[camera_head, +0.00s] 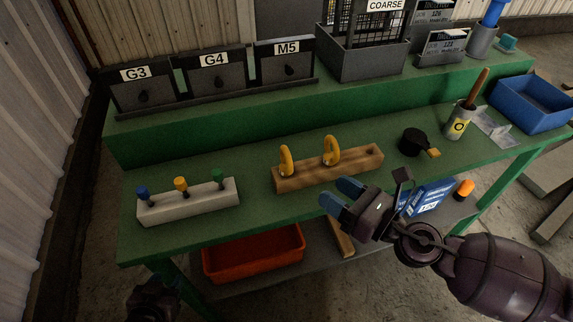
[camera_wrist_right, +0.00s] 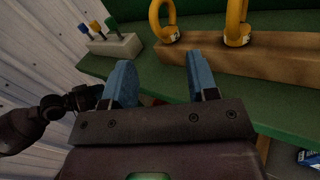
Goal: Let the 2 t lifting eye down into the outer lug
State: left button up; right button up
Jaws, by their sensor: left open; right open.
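Two yellow lifting eyes stand upright in a wooden block (camera_head: 345,173) on the green bench: a left eye (camera_head: 286,160) and a right eye (camera_head: 331,151). They also show in the right wrist view, left eye (camera_wrist_right: 163,20) and right eye (camera_wrist_right: 236,25). I cannot identify the outer lug. My right gripper (camera_head: 340,195) is open and empty in front of the block, its blue fingers (camera_wrist_right: 160,65) apart from the eyes. My left gripper (camera_head: 155,300) is low at the bench's front left, open, fingers barely visible.
A pale block (camera_head: 190,206) with blue, yellow and green knobs stands left. Boxes marked G3, G4 and M5 (camera_head: 285,62) line the raised shelf. A red tray (camera_head: 253,255) lies below.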

jog(key=w+a, duration=0.1)
jog(key=w+a+n+p, duration=0.1)
jog(key=a+n, duration=0.1)
jog(key=a, duration=0.1)
jog(key=shift+w+r+g+y, duration=0.1)
jog(key=shift+w+g+y, duration=0.2)
jog(key=shift+w+g, duration=0.1)
jog(key=shift+w+p+x, duration=0.2)
jog(key=shift+p+x, duration=0.5)
jog(key=shift+x, duration=2.3)
jog(key=shift+d, duration=0.2)
grip_shut()
